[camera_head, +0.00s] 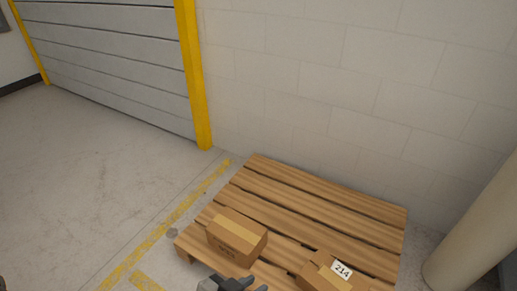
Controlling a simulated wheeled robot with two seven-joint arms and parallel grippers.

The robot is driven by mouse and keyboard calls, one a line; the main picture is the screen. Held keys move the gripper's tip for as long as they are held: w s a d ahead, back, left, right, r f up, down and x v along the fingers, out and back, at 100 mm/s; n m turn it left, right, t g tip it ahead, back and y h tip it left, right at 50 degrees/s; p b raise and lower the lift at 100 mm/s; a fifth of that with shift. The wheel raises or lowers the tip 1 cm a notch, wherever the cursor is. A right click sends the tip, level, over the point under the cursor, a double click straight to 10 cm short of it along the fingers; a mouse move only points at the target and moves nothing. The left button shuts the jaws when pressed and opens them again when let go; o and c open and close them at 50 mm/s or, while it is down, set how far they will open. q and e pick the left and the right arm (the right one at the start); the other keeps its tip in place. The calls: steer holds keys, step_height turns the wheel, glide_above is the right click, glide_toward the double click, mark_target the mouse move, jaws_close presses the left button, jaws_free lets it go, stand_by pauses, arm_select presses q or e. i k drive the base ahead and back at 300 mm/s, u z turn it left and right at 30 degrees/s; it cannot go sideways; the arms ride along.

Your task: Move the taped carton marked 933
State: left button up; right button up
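No carton with a readable 933 shows in the head view. A brown taped carton (236,241) sits on the near left part of the wooden pallet; its side has small dark print that I cannot read. A second taped carton (318,278), with a white label reading 214, is at the bottom edge and partly cut off. My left gripper (257,284) shows at the bottom edge, just below and in front of the first carton. Its fingers are dark and mostly cut off, so its opening is unclear. My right gripper is not in view.
The wooden pallet (318,204) has bare slats behind the cartons. A block wall (330,85) stands behind it, and a pale round column (478,235) stands at the right. A yellow post (194,75) and grey shutter (110,60) are at the left. The left floor (80,180) is clear.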

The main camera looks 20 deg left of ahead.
mark_target(242, 239)
steer(key=u, duration=1.55)
steer(key=k, duration=0.65)
steer(key=u, duration=0.9)
steer(key=i, duration=1.45)
steer(key=z, duration=0.9)
